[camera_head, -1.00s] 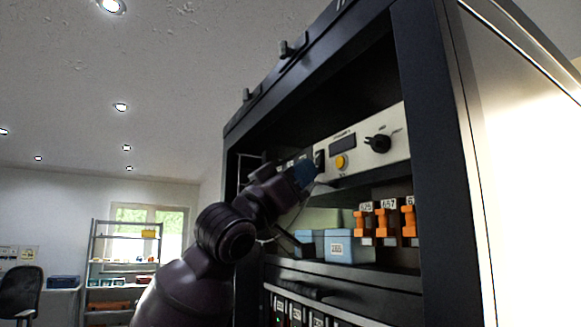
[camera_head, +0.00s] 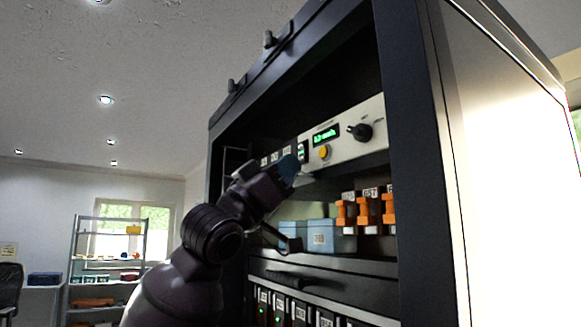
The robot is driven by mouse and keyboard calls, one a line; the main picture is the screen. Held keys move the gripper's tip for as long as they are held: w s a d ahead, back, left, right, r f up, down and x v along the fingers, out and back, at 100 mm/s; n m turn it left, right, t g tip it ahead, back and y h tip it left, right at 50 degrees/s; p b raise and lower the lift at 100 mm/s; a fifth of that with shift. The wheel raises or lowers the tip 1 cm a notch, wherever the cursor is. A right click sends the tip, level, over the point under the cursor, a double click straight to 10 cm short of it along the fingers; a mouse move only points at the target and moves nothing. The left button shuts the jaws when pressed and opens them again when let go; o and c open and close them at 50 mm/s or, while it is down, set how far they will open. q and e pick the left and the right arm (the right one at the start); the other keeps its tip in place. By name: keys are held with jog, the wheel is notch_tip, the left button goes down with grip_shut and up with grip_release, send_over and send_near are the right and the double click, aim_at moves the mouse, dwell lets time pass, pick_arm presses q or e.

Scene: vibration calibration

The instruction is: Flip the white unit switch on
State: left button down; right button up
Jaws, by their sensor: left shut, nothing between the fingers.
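The white unit (camera_head: 352,135) is a pale panel in the upper shelf of a dark rack. It carries a lit green display (camera_head: 325,134), a yellow button (camera_head: 323,152) and a black knob (camera_head: 361,132). Its rocker switch (camera_head: 302,151) is at the left of the display, just beyond my fingers. My left gripper (camera_head: 291,168) is shut and empty, its bluish tip close below and left of the switch. I cannot tell whether it touches the panel. My right gripper is not in view.
The rack's front post (camera_head: 407,160) stands right of the panel. Below the unit are blue boxes (camera_head: 333,236) and orange-handled items (camera_head: 365,209) with number tags. A lower row of modules (camera_head: 290,308) shows green lights. A shelf (camera_head: 105,265) stands far left by a window.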

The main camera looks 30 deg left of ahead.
pick_arm(q)
jog(key=b+v, duration=0.2)
jog(key=v, duration=0.7)
jog(key=shift+s+a+f, duration=0.15)
jog(key=shift+s+f, duration=0.1)
jog(key=shift+f, duration=0.05)
